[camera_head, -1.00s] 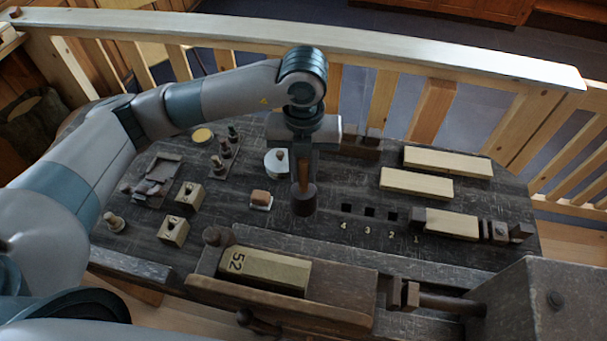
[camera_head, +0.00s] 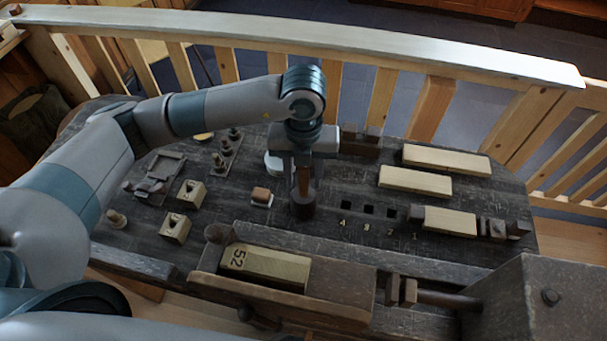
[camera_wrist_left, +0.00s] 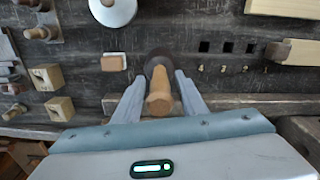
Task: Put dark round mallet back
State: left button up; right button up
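The dark round mallet (camera_head: 303,207) is upright, with its dark head down and its brown handle up, near the middle of the bench. My left gripper (camera_head: 303,178) is above the head, with its fingers on both sides of the handle, shut on it. In the left wrist view the handle (camera_wrist_left: 159,100) points at the camera between the two fingers (camera_wrist_left: 160,78), and the dark head shows behind it. I cannot tell whether the head touches the bench. My right gripper is not in view.
A small block on a white base (camera_head: 261,197) lies just left of the mallet. A white round thing (camera_head: 275,165) is partly hidden behind the gripper. Square holes (camera_head: 369,209) marked with numbers are to the right. A long block marked 52 (camera_head: 265,264) lies in front.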

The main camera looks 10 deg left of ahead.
pick_arm(q)
jog(key=shift+r, duration=0.2)
jog(key=shift+r, duration=0.35)
notch_tip(320, 180, up, 10)
jog(key=b, duration=0.3)
jog(key=shift+f+b, duration=0.25)
jog(key=shift+b, duration=0.1)
jog(key=shift+r, duration=0.85)
jog(key=shift+s+f, duration=0.1)
